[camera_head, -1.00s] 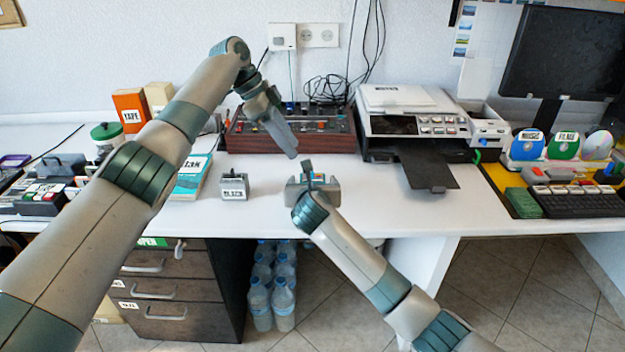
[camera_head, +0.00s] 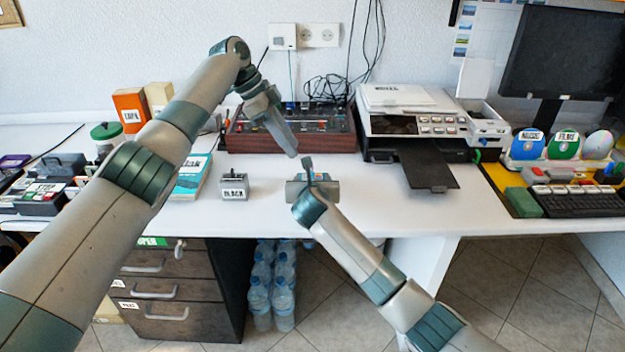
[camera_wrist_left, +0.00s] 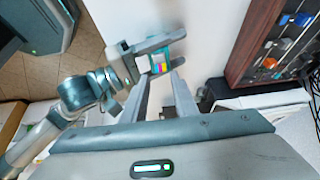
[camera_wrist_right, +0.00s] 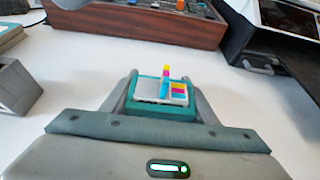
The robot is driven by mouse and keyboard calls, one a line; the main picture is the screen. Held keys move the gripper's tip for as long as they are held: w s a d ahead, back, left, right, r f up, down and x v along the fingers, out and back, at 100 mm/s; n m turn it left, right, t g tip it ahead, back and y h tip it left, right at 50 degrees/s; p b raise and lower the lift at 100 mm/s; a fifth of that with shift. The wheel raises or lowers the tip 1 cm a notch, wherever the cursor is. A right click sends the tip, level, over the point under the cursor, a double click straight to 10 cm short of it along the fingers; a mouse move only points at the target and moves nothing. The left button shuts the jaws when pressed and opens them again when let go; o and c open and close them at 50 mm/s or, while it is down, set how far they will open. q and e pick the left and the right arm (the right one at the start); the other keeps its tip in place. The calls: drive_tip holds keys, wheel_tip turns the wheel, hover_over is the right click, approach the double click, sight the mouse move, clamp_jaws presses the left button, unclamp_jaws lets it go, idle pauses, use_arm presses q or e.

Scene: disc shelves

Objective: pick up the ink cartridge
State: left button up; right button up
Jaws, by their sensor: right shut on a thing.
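The ink cartridge (camera_wrist_right: 150,88) is a small teal and grey block with yellow, magenta and cyan marks. My right gripper (camera_wrist_right: 162,90) is shut on it, one finger on each side. In the head view my right gripper (camera_head: 313,184) is near the desk's front edge and mostly hides the cartridge. The left wrist view also shows the cartridge (camera_wrist_left: 159,64) between the right fingers. Whether it touches the desk is hard to tell. My left gripper (camera_head: 291,151) is empty, pointing down just behind the right one. Its fingers are apart in the left wrist view (camera_wrist_left: 163,80).
A grey holder labelled BLACK (camera_head: 234,187) stands on the desk to the left. A printer (camera_head: 410,115) with its black tray out is at the back right. A wooden-sided control panel (camera_head: 300,143) is behind the grippers.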

use_arm(q)
drive_tip(key=s+d+r+n+t+y, duration=0.4)
drive_tip(key=d+n+y, duration=0.1)
drive_tip(key=n, duration=1.3)
drive_tip(key=shift+s+d+r+t+y, duration=0.25)
drive_tip(key=shift+s+r+t+y, duration=0.05)
drive_tip(key=shift+s+r+y, duration=0.1)
drive_tip(key=shift+f, duration=0.1)
drive_tip(key=shift+x, duration=3.4)
